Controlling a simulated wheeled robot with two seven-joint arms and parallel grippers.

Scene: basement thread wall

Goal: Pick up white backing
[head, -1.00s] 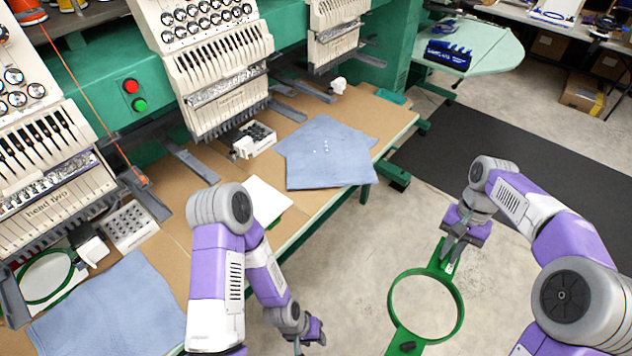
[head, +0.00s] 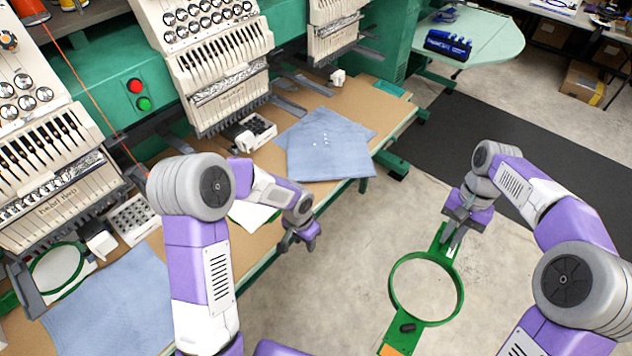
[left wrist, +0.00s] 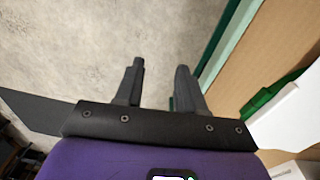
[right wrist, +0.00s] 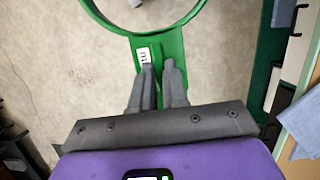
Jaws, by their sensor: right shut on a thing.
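The white backing (head: 250,213) is a flat white sheet on the brown table, partly hidden behind my left arm in the head view. It also shows at the right edge of the left wrist view (left wrist: 290,112), with a green piece at its edge. My left gripper (head: 296,245) is open and empty, past the table's front edge, to the right of the backing and apart from it. Its parted fingers show in the left wrist view (left wrist: 160,68). My right gripper (head: 453,236) is shut on the handle of a green hoop (head: 394,283), held out over the floor.
Blue garments lie on the table at the back (head: 335,160) and front left (head: 105,305). Embroidery machine heads (head: 215,70) rise behind the table. Another green hoop (head: 38,275) is at far left. Open floor lies between table and right arm.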

